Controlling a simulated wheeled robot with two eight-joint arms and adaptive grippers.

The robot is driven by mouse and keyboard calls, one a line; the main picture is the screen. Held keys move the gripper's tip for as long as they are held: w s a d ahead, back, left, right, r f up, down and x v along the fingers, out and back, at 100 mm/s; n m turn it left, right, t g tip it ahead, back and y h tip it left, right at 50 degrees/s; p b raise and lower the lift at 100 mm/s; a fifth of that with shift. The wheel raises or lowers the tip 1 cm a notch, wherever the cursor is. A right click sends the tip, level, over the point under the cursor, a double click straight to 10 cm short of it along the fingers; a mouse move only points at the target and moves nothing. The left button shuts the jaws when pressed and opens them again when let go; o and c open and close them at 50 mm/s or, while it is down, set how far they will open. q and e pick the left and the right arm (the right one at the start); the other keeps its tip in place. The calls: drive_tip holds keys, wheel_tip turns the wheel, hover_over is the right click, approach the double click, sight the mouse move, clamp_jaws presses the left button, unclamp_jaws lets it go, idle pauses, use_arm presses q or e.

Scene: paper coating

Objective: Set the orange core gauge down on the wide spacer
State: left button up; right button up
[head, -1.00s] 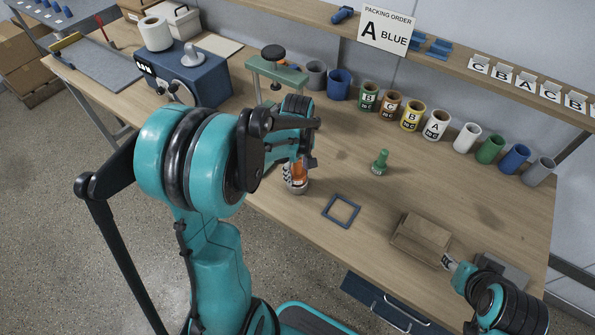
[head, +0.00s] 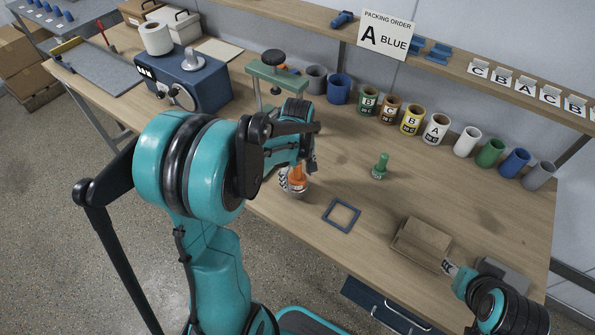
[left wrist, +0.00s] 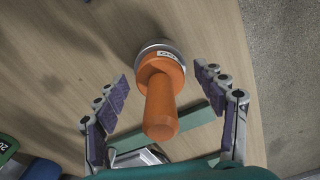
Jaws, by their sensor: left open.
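The orange core gauge (head: 298,177) stands on a grey round piece (head: 295,192), which looks like the wide spacer, near the table's front edge. In the head view this gripper (head: 297,172) is partly hidden by my arm. My right gripper (head: 452,267) is beside the cardboard box.
A blue square frame (head: 328,221) lies right of the gauge, and a green gauge (head: 380,167) stands behind it. A green press stand (head: 277,76) and a row of cups line the back. The table middle is largely clear.

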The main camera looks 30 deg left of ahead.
use_arm(q)
wheel_tip(320, 180, up, 12)
drive_tip(key=shift+f, duration=0.1)
drive_tip(key=s+d+f+m+t, duration=0.1)
drive_tip(key=s+d+m+t, duration=0.6)
drive_tip(key=s+d+m, duration=0.3)
drive_tip(key=s+m, duration=0.1)
drive_tip(key=m, duration=0.2)
drive_tip(key=shift+d+m, duration=0.25)
drive_tip(key=shift+m, duration=0.15)
